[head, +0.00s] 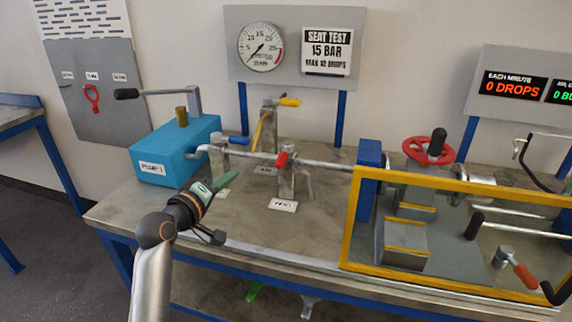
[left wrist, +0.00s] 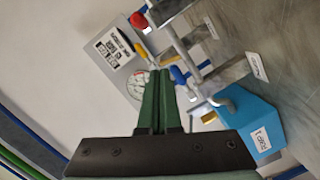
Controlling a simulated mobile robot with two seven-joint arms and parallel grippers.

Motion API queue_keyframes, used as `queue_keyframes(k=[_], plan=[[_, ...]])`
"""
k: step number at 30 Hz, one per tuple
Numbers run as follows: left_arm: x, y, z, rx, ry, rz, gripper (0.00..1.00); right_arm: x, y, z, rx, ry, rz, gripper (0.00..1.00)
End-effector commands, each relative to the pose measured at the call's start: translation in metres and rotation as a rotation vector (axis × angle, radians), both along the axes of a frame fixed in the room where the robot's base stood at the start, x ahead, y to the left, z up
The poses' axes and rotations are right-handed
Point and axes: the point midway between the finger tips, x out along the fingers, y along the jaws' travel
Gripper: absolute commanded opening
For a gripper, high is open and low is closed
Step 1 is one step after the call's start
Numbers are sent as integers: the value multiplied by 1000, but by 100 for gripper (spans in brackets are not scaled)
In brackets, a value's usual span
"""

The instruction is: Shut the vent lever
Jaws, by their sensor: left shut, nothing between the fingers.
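The vent lever shows as a short red grip (head: 282,159) on the horizontal pipe, above the white VENT label (head: 284,205). The grip points roughly toward the head camera, so its exact angle is hard to tell. A red end, likely the same grip, shows near the top of the left wrist view (left wrist: 138,20). My left gripper (head: 228,178), with green fingers, is left of and nearer than the vent lever, above the bench and apart from it. Its fingers (left wrist: 160,72) are together with nothing between them. My right gripper is not in view.
The blue pump (head: 165,158) with a long handle stands at the left. A blue lever (head: 238,140) and a yellow lever (head: 290,102) are near the pipe. A yellow frame (head: 349,225) and red handwheel (head: 410,148) stand at the right. The bench front is clear.

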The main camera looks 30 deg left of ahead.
Motion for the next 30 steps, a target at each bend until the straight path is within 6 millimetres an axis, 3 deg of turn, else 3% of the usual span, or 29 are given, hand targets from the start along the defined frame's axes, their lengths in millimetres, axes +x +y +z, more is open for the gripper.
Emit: queue_keyframes(k=[3,8,26,30], plan=[[-5,8,7,-178,-40,7,0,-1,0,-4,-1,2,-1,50],[-3,11,11,-258,-57,8,0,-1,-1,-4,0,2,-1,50],[95,16,5,-253,-55,7,0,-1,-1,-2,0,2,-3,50],[99,-7,-1,-256,-54,6,0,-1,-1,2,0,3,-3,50]])
